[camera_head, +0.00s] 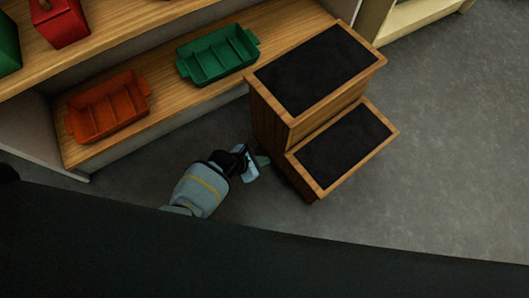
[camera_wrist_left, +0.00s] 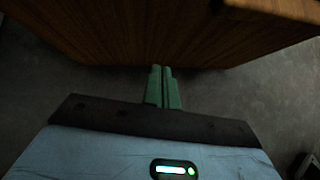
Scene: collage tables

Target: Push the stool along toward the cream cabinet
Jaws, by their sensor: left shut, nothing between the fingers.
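The stool (camera_head: 318,70) is a wooden two-step piece with black treads, standing upright on the grey floor in the head view. Its wooden side (camera_wrist_left: 160,35) fills the top of the left wrist view. My left gripper (camera_head: 262,161) is low beside the stool's left side. Its green fingers (camera_wrist_left: 163,88) are shut together with nothing between them, and the tips point at the wooden side. I cannot tell whether they touch it. A cream piece of furniture (camera_head: 415,14), likely the cream cabinet, shows partly at the top right edge. My right gripper is not in view.
A wooden shelf unit (camera_head: 170,105) stands behind and left of the stool, holding an orange tray (camera_head: 108,106) and a green tray (camera_head: 217,54). A red box (camera_head: 60,22) sits on its upper shelf. Open floor (camera_head: 450,130) lies to the stool's right.

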